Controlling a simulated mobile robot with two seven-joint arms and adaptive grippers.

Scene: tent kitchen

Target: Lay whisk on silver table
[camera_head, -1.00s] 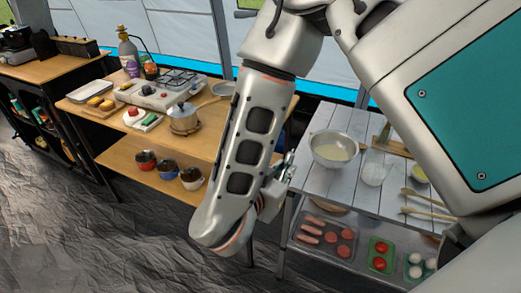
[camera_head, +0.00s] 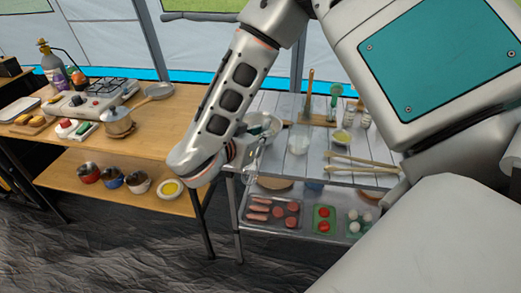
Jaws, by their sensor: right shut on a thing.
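The silver table (camera_head: 340,176) stands right of centre, with a pale grey plank top. My right gripper (camera_head: 250,147) is at its left end, beside and partly in front of the metal mixing bowl (camera_head: 272,123). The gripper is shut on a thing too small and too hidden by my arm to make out. I cannot pick out the whisk clearly anywhere. My left gripper is out of view.
On the silver table are a glass bowl (camera_head: 298,143), wooden utensils (camera_head: 360,163), a cutting board (camera_head: 311,121) and jars (camera_head: 363,118). A tray of sausages and patties (camera_head: 273,211) is below. The wooden table (camera_head: 160,122) at left holds a stove (camera_head: 95,98) and a pot (camera_head: 118,122).

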